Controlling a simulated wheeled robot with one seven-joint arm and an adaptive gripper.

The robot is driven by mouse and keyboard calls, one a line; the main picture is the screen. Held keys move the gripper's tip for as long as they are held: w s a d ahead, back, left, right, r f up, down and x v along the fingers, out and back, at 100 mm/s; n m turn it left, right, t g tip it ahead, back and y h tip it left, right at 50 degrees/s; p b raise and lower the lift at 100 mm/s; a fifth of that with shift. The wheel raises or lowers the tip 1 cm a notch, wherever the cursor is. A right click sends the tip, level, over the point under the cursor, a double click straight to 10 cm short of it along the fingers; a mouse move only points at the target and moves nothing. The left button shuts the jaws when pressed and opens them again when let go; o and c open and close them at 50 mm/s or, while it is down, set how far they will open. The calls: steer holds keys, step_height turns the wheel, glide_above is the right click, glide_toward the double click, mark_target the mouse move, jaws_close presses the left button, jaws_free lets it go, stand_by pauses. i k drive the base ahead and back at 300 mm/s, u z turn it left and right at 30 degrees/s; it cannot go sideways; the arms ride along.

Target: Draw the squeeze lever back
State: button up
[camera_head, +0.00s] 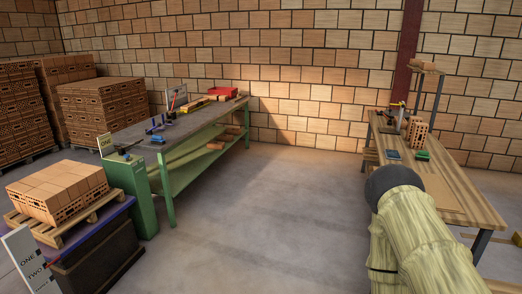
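I cannot single out the squeeze lever with certainty. A green cabinet (139,205) stands at the left, with a sign reading ONE (106,144) and a small dark handle-like part (129,149) on its top. My arm, in a pale yellow sleeve with a dark rounded part, fills the lower right in front of the wooden table. My gripper itself does not show.
Bricks (58,188) lie on a pallet over a dark, purple-topped base (107,237). A green bench (200,161) holds blue tools (155,126) and a red box (223,92). A wooden table (463,198) stands right, with tools and bricks. The middle floor (270,220) is clear.

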mark_target(176, 90)
steer(key=z, duration=0.35)
steer(key=i, duration=3.25)
steer(key=u, duration=0.35)
steer(key=i, duration=1.6)
steer(key=u, duration=1.6)
steer(key=i, duration=1.25)
steer(key=u, duration=0.75)
